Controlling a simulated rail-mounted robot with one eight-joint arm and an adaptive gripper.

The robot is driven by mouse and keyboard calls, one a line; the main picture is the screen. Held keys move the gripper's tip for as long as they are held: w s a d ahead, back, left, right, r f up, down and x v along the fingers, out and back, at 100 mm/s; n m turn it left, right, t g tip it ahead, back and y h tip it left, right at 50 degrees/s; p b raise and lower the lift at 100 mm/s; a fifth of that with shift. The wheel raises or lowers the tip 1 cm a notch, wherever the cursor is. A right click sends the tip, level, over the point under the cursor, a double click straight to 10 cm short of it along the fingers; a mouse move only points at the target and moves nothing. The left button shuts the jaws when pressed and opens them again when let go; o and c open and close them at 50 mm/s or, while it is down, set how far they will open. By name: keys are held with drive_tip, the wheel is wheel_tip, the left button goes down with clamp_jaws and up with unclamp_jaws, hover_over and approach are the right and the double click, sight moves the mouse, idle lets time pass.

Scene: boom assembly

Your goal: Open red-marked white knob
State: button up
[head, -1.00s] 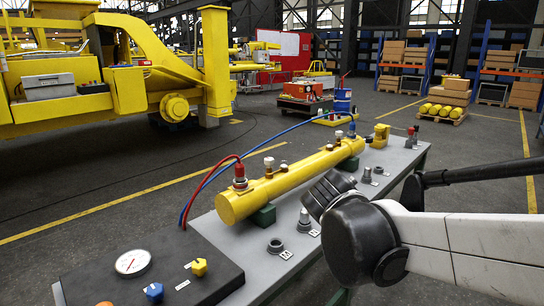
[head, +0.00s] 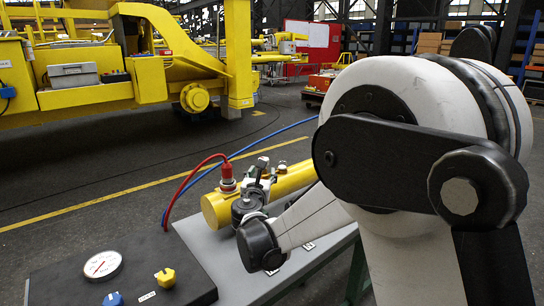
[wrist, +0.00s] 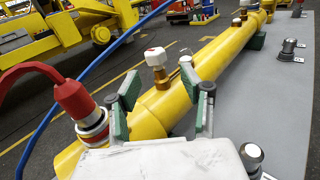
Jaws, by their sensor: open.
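The white knob (wrist: 157,56) with a small red mark sits on a brass stem on top of the yellow cylinder (wrist: 220,52). In the head view the knob (head: 263,161) shows just behind my gripper (head: 256,184), which partly hides the cylinder (head: 290,180). In the wrist view my gripper (wrist: 159,90) is open, with green-padded fingers apart over the cylinder's near end. The knob stands beyond the fingertips, roughly in line with the gap, and nothing is held. Whether a finger touches the cylinder cannot be told.
A red hose fitting (wrist: 80,105) stands close to the left finger. A blue hose (wrist: 85,72) runs behind it. Grey fittings (wrist: 289,46) stand on the grey table (wrist: 265,95) at right. A black panel (head: 135,255) carries a gauge (head: 103,265) and a yellow knob (head: 165,277).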

drive_tip(key=shift+n, duration=0.4)
drive_tip(key=w, duration=0.9)
drive_tip(key=w+b, duration=0.1)
drive_tip(key=w, duration=0.4)
drive_tip(key=shift+w+f, duration=0.15)
drive_tip(key=shift+f, duration=0.1)
drive_tip(key=c, duration=1)
clamp_jaws()
drive_tip(key=shift+f, duration=0.1)
